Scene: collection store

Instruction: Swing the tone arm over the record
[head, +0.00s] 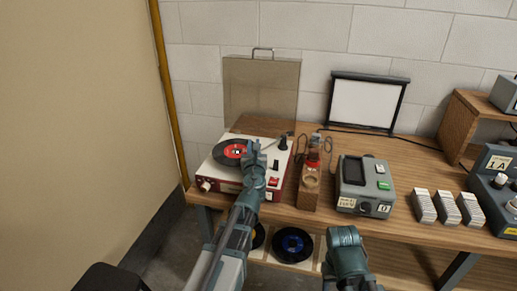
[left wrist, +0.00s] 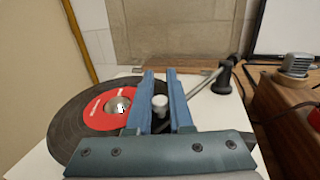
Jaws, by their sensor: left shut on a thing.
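The record player (head: 283,187) is a red and white box with its lid raised. A black record (head: 226,152) with a red label lies on it; it also shows in the left wrist view (left wrist: 75,127). The tone arm (left wrist: 208,80) runs from its black pivot at the right rear towards my fingers. My left gripper (head: 254,148) is shut on the tone arm's head end, a white knob showing between the fingers in the left wrist view (left wrist: 160,74). The fingers are at the record's right edge. Of my right arm only a teal link shows, no fingers.
The clear lid (head: 262,95) stands up behind the player. A wooden stand (head: 309,190), a grey device (head: 365,185) and several stacks of white cards (head: 447,208) stand to the right. A small screen (head: 365,103) is at the wall. Records (head: 292,245) lie below the tabletop.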

